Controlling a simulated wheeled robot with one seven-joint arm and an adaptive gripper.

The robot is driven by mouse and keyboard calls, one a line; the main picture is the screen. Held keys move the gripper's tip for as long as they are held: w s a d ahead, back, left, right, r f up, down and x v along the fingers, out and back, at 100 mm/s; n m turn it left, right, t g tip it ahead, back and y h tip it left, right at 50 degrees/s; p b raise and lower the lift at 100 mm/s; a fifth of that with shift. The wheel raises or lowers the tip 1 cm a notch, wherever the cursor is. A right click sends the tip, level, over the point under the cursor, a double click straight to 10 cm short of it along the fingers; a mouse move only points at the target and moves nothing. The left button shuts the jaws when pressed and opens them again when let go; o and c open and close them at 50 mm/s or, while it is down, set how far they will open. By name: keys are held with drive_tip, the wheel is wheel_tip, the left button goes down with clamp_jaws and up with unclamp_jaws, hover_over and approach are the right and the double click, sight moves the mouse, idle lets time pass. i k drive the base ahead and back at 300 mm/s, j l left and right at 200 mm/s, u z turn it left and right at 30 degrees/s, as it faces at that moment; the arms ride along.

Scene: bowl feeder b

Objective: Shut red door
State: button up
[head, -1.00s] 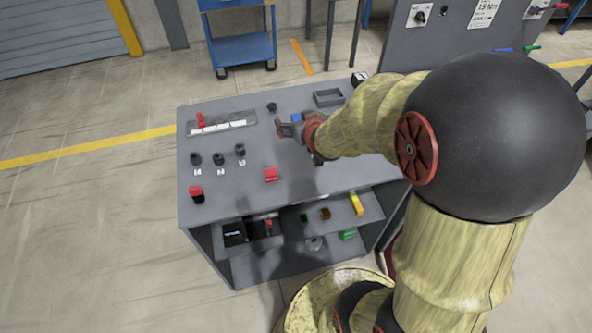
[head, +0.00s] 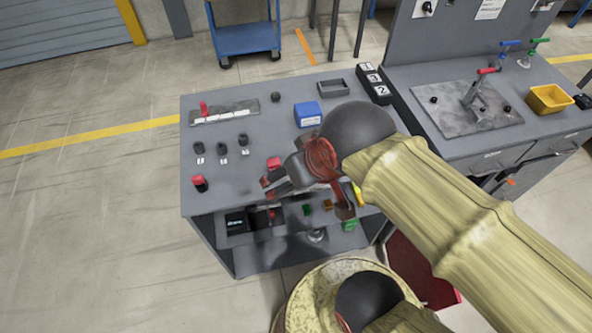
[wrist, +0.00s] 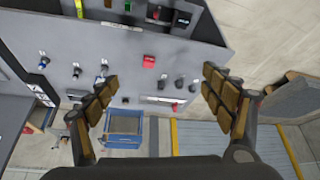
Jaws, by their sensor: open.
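A red panel (head: 414,266), which looks like the red door, stands low beside the right end of the grey bench in the head view. My arm hides part of it, and I cannot tell how far open it is. My gripper (head: 306,200) is open and empty above the front edge of the bench, left of the red panel and higher. In the wrist view my two fingers (wrist: 163,98) are spread wide with nothing between them. The red panel cannot be made out in the wrist view.
The grey bench top (head: 240,175) holds a blue box (head: 307,114), a grey tray (head: 333,87), black knobs and red switches. Its open shelf (head: 232,240) holds small items. A second bench at the right carries a metal plate (head: 455,118) and yellow bin (head: 549,99). Floor at left is clear.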

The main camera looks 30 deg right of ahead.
sight(435, 294)
drive_tip(key=k+j, duration=0.2)
drive_tip(key=k, duration=0.2)
drive_tip(key=k+z, duration=0.1)
drive_tip(key=z, duration=0.3)
drive_tip(key=k+z, duration=0.15)
drive_tip(key=z, duration=0.25)
drive_tip(key=k+z, duration=0.15)
drive_tip(key=z, duration=1.1)
drive_tip(key=k+j+u, duration=0.15)
drive_tip(key=j, duration=0.6)
drive_tip(key=i, duration=0.05)
